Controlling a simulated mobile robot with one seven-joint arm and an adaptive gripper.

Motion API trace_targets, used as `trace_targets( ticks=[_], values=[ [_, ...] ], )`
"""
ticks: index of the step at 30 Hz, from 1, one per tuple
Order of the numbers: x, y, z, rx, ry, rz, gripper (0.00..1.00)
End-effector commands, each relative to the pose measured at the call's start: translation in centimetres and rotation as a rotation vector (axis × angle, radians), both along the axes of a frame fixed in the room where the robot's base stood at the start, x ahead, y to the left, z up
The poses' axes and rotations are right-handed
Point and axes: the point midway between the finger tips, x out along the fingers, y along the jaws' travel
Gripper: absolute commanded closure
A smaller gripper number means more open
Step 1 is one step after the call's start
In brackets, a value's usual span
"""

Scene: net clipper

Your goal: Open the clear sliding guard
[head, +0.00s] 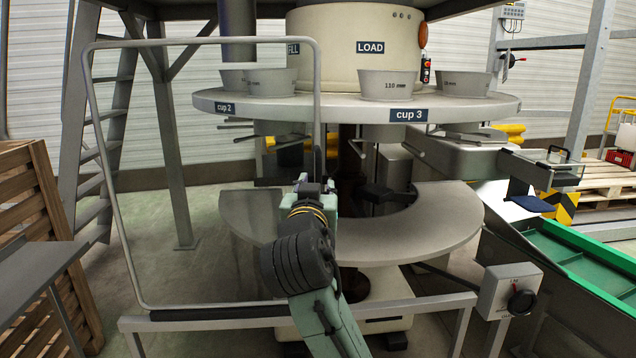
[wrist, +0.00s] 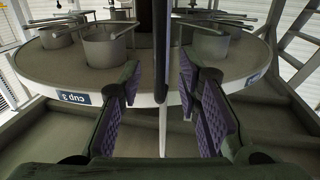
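The clear guard is a see-through panel in a rounded grey frame (head: 318,105), standing upright at the left and centre of the head view. It stands in front of the left part of the round machine. My gripper (head: 316,183) is at the right upright of this frame, about mid-height. In the wrist view, a vertical bar (wrist: 162,60), seemingly that upright, runs between the two fingers of my gripper (wrist: 161,88). Gaps show on both sides of the bar, so the fingers are open around it. My wrist hides part of the upright in the head view.
The round table (head: 300,107) with several grey cups stands behind the guard, with a lower curved shelf (head: 425,225). A low rail (head: 420,304) runs beneath. A control box (head: 508,291) with a black knob and a green-edged conveyor (head: 585,265) are at the right. A wooden crate (head: 45,190) is at the left.

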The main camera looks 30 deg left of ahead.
Motion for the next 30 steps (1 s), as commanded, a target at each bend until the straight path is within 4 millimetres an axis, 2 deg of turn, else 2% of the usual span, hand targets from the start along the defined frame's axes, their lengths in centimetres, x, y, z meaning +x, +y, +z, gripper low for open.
trace_targets(
  ticks=[1,6,12,30],
  values=[
    [-1.2,-0.5,0.1,0.003,-0.003,0.003,0.69],
    [-4.3,-1.9,0.0,0.002,-0.001,0.004,0.69],
    [-6.3,-2.9,0.0,0.001,0.0,0.001,0.69],
    [-6.8,-3.1,0.0,0.0,0.001,0.0,0.69]
  ],
)
